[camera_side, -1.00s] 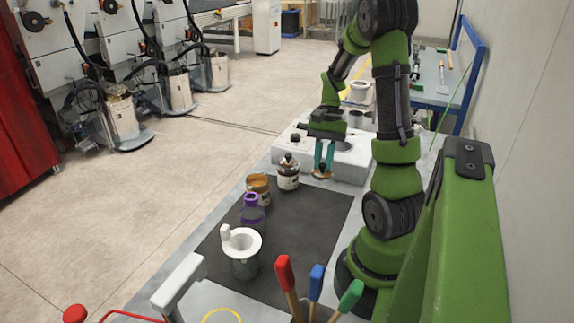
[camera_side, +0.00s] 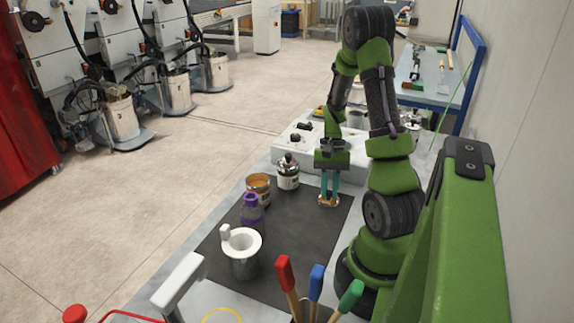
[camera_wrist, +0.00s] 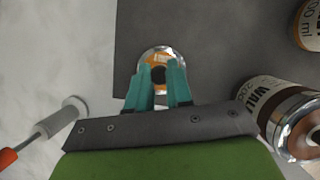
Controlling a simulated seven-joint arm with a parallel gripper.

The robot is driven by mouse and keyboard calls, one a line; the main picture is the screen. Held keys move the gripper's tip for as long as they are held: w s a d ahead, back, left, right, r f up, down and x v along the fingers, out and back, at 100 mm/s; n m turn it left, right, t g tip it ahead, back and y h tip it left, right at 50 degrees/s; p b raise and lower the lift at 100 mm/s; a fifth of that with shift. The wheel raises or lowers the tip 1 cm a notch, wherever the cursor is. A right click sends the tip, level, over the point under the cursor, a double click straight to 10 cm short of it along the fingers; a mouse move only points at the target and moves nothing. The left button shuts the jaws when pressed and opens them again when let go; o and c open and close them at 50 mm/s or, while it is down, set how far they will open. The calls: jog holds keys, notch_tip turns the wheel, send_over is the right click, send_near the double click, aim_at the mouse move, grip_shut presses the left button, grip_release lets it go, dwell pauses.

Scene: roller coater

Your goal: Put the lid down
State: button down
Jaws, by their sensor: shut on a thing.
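The lid (camera_side: 328,201) is a small round disc with a copper-orange and silver face and a dark knob in the middle. It is at the lower end of my gripper (camera_side: 328,190), over the far right part of the dark mat (camera_side: 310,215). In the wrist view my gripper (camera_wrist: 158,88) has its teal fingers closed on the knob of the lid (camera_wrist: 155,54). The fingers point straight down. The lid looks level and is at or very near the mat; I cannot tell whether it touches.
A white machine (camera_side: 300,145) stands behind. Colored-handled tools (camera_side: 316,285) are in front. The mat's middle is clear.

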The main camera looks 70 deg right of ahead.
jog(key=shift+f, duration=0.15)
jog(key=c, duration=1)
grip_release()
jog(key=shift+c, duration=0.2)
jog(key=v, duration=1.2)
jog(key=w+a+r+n+t+h, duration=0.2)
jog(key=w+a+r+n, duration=0.15)
jog(key=a, duration=0.45)
jog(key=w+a+r+n+t+h, duration=0.1)
jog(key=w+a+r+n, duration=0.1)
jog(key=w+a+r, duration=0.4)
jog(key=s+a+r+n+t, duration=0.1)
jog(key=s+a+n+t, duration=0.1)
jog(key=a, duration=0.6)
jog(key=s+a+r+n+t, duration=0.1)
jog(key=s+a+n+t, duration=0.1)
jog(key=a, duration=0.6)
jog(key=shift+s+r+n+t+y, duration=0.3)
jog(key=shift+n+t, duration=0.15)
jog(key=shift+t, duration=0.35)
